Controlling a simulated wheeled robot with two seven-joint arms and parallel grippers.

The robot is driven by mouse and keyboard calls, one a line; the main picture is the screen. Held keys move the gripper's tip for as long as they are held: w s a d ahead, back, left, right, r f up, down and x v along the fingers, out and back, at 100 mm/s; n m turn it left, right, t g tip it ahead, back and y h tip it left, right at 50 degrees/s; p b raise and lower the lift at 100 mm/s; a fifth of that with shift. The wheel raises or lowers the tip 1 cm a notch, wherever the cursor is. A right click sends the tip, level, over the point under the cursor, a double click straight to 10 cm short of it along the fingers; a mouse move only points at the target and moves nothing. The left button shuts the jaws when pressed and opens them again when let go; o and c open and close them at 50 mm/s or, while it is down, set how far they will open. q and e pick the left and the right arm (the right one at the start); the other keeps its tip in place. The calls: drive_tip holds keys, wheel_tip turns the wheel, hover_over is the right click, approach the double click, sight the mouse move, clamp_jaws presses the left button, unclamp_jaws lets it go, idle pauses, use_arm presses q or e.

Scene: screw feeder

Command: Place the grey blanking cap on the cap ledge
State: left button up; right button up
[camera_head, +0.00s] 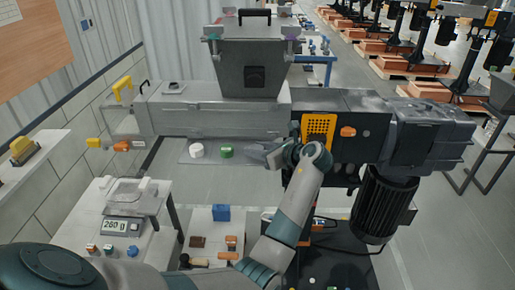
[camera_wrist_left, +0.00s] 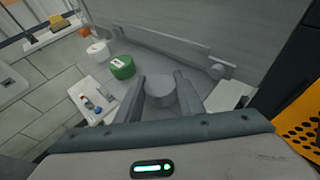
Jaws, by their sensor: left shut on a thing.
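The grey blanking cap (camera_wrist_left: 160,91) is a short, plain cylinder between the two fingers of my left gripper (camera_wrist_left: 162,95) in the left wrist view. The gripper is shut on it. In the head view my left gripper (camera_head: 274,157) is at the right end of the cap ledge (camera_head: 245,158), a flat grey shelf under the machine's front; the grey cap is hard to make out there. The ledge also shows in the left wrist view (camera_wrist_left: 150,63). I cannot tell whether the cap touches the ledge. My right gripper is not in view.
A white cap (camera_head: 197,150) and a green cap (camera_head: 226,151) stand on the ledge, left of my gripper. The feeder body (camera_head: 215,112) rises behind it. An orange perforated guard (camera_head: 318,130) is close on the right. A scale (camera_head: 122,226) stands lower left.

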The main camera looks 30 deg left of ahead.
use_arm(q)
drive_tip(key=shift+s+f, duration=0.1)
drive_tip(key=shift+f, duration=0.2)
